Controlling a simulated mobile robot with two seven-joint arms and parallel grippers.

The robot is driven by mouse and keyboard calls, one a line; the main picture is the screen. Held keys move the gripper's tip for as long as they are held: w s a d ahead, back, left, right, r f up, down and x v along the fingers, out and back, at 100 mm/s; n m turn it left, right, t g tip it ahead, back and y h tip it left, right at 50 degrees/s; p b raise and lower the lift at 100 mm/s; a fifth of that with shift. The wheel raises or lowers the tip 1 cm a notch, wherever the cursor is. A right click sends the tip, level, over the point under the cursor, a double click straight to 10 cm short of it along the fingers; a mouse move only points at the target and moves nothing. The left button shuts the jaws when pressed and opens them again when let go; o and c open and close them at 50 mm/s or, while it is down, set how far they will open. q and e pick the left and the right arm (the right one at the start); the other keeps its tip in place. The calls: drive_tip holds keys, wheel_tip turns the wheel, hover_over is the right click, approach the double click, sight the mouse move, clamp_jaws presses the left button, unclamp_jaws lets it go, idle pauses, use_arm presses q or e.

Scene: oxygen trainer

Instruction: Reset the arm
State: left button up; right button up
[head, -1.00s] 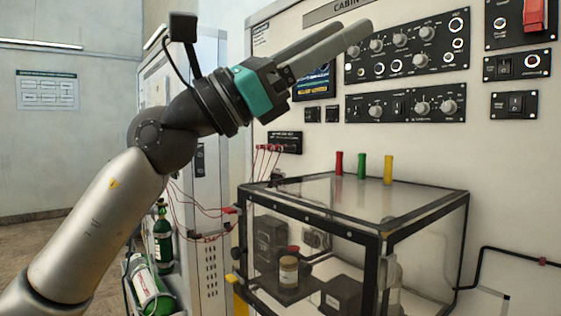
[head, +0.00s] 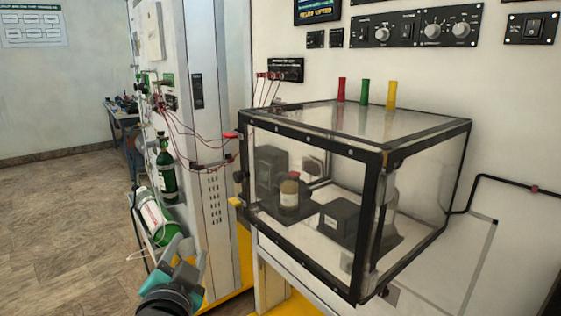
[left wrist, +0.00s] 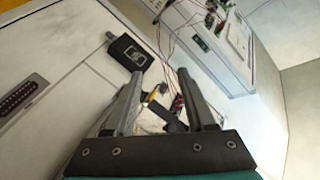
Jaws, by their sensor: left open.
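My left gripper (head: 187,250) is low in the head view, left of centre, in front of the cabinet's lower part and near the green cylinders. Its teal body and two grey fingers show, and the rest of the left arm is mostly out of the picture. In the left wrist view its two fingers (left wrist: 159,78) stand apart with nothing held between them. My right gripper is not in view.
A clear black-framed box (head: 385,190) stands right of the gripper. A tall cabinet (head: 215,90) with red leads is behind. Floor at left (head: 60,220) is clear.

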use_arm(q)
drive_tip(key=s+f+n+g+h, duration=0.2)
drive_tip(key=s+f+n+g, duration=0.3)
drive_tip(key=s+f+g, duration=1.45)
drive_tip(key=s+f+t, duration=0.2)
drive_tip(key=s+f, duration=0.3)
drive_tip(key=f, duration=0.9)
drive_tip(key=s+f+t, duration=0.3)
drive_tip(key=s+f, duration=0.2)
drive_tip(key=f, duration=0.9)
drive_tip(key=s+a+f+g, duration=0.1)
drive_tip(key=s+a+f, duration=0.1)
drive_tip(key=s+f, duration=1)
drive_tip(key=shift+s+a, duration=0.2)
drive_tip(key=shift+s, duration=1.25)
